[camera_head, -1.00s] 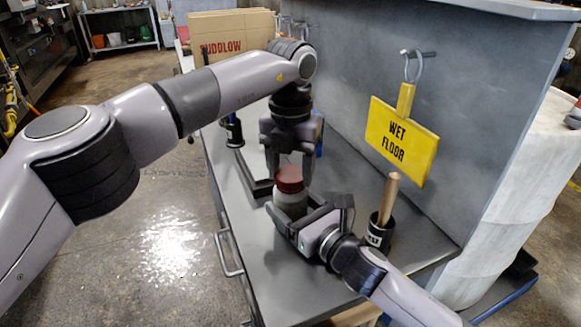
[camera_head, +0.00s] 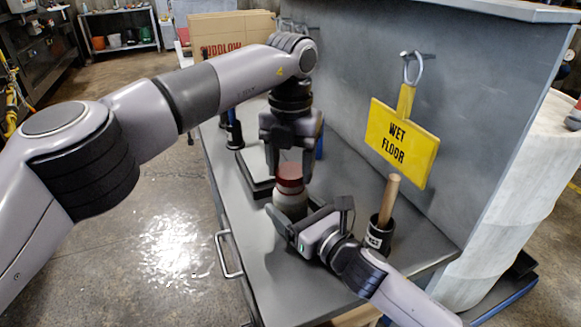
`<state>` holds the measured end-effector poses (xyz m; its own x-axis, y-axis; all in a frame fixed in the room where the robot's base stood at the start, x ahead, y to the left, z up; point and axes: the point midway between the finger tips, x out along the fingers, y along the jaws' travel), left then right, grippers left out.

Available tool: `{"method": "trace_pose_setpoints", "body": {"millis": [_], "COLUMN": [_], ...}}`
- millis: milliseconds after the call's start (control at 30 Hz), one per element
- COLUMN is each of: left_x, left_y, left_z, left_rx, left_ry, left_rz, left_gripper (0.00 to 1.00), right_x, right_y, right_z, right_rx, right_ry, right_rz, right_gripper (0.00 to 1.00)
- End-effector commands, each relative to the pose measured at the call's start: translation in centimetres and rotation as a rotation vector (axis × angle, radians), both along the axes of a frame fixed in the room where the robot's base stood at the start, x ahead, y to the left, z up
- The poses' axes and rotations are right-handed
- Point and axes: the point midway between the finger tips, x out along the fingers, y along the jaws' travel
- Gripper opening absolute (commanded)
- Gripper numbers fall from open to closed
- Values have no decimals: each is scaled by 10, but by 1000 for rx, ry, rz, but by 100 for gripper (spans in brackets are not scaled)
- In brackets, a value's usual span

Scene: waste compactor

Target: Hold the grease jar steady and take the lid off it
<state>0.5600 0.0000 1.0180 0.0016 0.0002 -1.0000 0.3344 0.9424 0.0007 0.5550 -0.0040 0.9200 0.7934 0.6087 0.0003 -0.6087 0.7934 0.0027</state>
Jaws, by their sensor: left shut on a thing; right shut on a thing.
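The grease jar stands on the grey bench top, with a pale body (camera_head: 291,203) and a dark red lid (camera_head: 290,172) at its top. My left gripper (camera_head: 291,170) comes down from above and is shut on the lid, one finger on each side. My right gripper (camera_head: 297,216) reaches in from the lower right and is shut around the jar's body, hiding part of it. The jar looks upright. I cannot tell whether there is a gap between lid and body.
A black cup (camera_head: 380,233) with a wooden handle stands right of the jar. A yellow wet floor sign (camera_head: 402,140) hangs on the back panel. A dark-framed tray (camera_head: 254,172) lies behind the jar. A cardboard box (camera_head: 232,32) is at the back. The front bench top is clear.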

Motion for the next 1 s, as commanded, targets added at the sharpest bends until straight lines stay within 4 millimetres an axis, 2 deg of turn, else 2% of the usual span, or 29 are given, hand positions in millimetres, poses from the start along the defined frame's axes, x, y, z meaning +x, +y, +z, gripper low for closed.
{"method": "trace_pose_setpoints", "body": {"millis": [267,667,1000], "left_x": [0,0,0], "left_y": [0,0,-1], "left_z": [10,13,49], "left_rx": [0,0,-2], "left_ry": [0,0,-2], "left_rz": [0,-1,0], "left_gripper": [21,21,21], "right_x": [0,0,0], "right_y": [0,0,0], "right_z": [-1,-1,-1], "right_rx": [0,0,0], "right_ry": [1,1,2], "right_rz": [0,0,0], "right_gripper": [0,0,0]}}
